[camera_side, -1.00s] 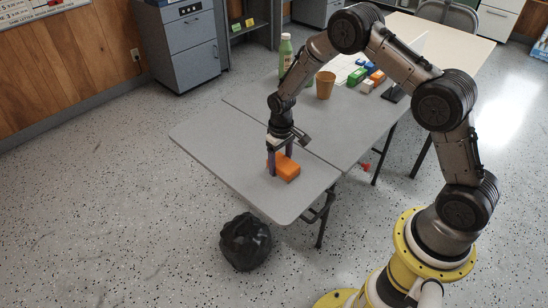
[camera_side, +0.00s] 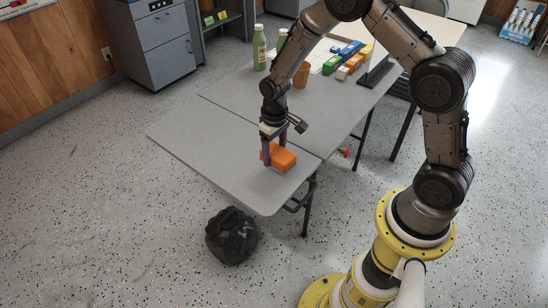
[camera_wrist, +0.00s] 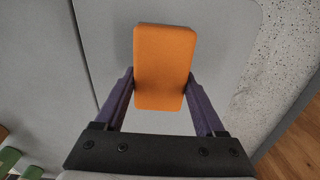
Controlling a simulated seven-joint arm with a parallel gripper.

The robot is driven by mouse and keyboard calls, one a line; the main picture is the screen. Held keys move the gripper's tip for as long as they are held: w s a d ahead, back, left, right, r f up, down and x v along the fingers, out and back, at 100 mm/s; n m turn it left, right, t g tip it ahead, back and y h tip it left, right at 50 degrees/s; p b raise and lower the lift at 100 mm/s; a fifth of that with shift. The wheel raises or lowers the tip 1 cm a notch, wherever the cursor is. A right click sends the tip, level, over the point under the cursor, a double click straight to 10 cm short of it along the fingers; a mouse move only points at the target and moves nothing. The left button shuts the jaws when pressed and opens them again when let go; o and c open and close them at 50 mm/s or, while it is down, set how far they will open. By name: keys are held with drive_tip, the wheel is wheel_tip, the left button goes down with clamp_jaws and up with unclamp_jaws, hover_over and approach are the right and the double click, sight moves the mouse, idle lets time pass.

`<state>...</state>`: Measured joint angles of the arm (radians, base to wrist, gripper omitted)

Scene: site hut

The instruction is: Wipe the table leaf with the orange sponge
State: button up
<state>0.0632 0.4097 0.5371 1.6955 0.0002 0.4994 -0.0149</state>
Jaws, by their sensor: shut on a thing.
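The grey table leaf (camera_side: 205,140) is the near-left end of the table, with a seam between it and the main top. The orange sponge (camera_side: 284,158) is at the leaf's surface, near the seam and the right-hand end. I cannot tell whether it presses on the leaf. My gripper (camera_side: 273,151) points down and is shut on the sponge. In the wrist view the sponge (camera_wrist: 165,60) sits between the two purple fingers, its far part sticking out past the fingertips over the grey surface.
The main table top (camera_side: 232,92) holds a green bottle (camera_side: 260,50), a second bottle partly behind my arm, a tan cup (camera_side: 301,76) and several coloured blocks (camera_side: 350,62). A black bag (camera_side: 231,237) lies on the floor below the leaf. The leaf's left part is clear.

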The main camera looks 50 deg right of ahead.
drive_tip(key=shift+r, duration=2)
